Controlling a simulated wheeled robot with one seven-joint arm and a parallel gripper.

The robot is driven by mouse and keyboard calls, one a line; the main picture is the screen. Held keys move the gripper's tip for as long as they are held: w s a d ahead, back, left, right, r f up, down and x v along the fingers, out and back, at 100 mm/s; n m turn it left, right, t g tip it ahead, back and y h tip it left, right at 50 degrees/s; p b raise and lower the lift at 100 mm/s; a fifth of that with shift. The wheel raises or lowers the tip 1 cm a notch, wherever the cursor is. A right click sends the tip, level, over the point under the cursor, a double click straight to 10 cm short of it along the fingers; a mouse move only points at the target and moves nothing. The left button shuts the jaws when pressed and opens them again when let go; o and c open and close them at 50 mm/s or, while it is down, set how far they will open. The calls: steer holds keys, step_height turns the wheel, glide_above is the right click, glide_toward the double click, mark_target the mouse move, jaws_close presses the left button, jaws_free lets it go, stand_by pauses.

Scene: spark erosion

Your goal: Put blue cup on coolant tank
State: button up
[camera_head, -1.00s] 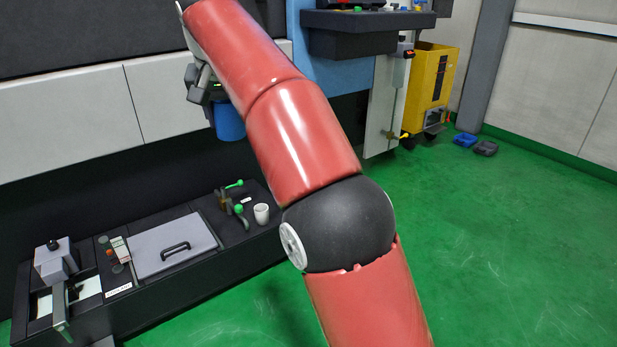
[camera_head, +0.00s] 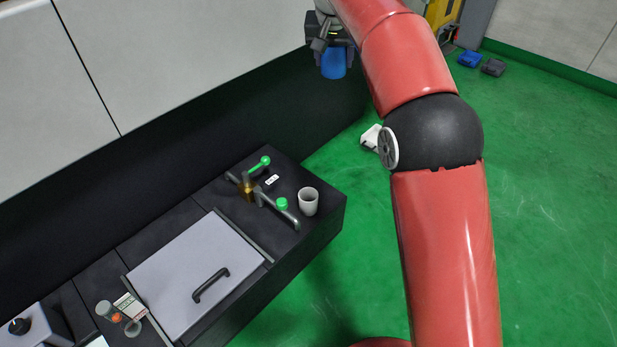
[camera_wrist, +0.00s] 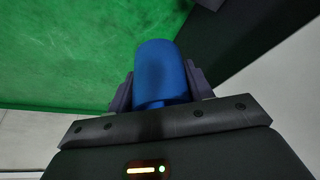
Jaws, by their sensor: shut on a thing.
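The blue cup (camera_head: 334,63) hangs in my gripper (camera_head: 331,47) at the top middle of the head view, above the green floor and beyond the end of the black tank unit. In the wrist view the blue cup (camera_wrist: 160,75) sits between the two fingers of my gripper (camera_wrist: 160,92), which is shut on it. The coolant tank appears to be the long black unit (camera_head: 330,208) along the machine's base, with a grey handled lid (camera_head: 190,265) on top. My gripper is well apart from it.
A white cup (camera_head: 308,201) stands near the tank's right end, beside pipes with green handles (camera_head: 282,204). Small jars (camera_head: 104,309) and a grey box (camera_head: 30,328) are at the left. Blue and dark items (camera_head: 469,58) lie on the floor at the back right.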

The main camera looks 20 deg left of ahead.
steer(key=shift+w+a+f+n+y+b, duration=0.35)
steer(key=shift+a+f+b, duration=1)
steer(key=shift+f, duration=6.1)
steer(key=shift+w+a+f+n+y+b, duration=0.2)
steer(key=shift+w+a+f+b, duration=1.2)
steer(key=shift+f, duration=6)
steer(key=shift+w+a+f+n+y+b, duration=0.1)
steer(key=shift+a+f+n+b, duration=1.2)
steer(key=shift+f, duration=6.15)
steer(key=shift+d+m+b, duration=0.55)
steer(key=shift+m+b, duration=0.1)
steer(key=shift+m, duration=0.2)
steer(key=shift+f, duration=0.15)
steer(key=o, duration=0.6)
steer(key=shift+c, duration=0.2)
steer(key=o, duration=0.4)
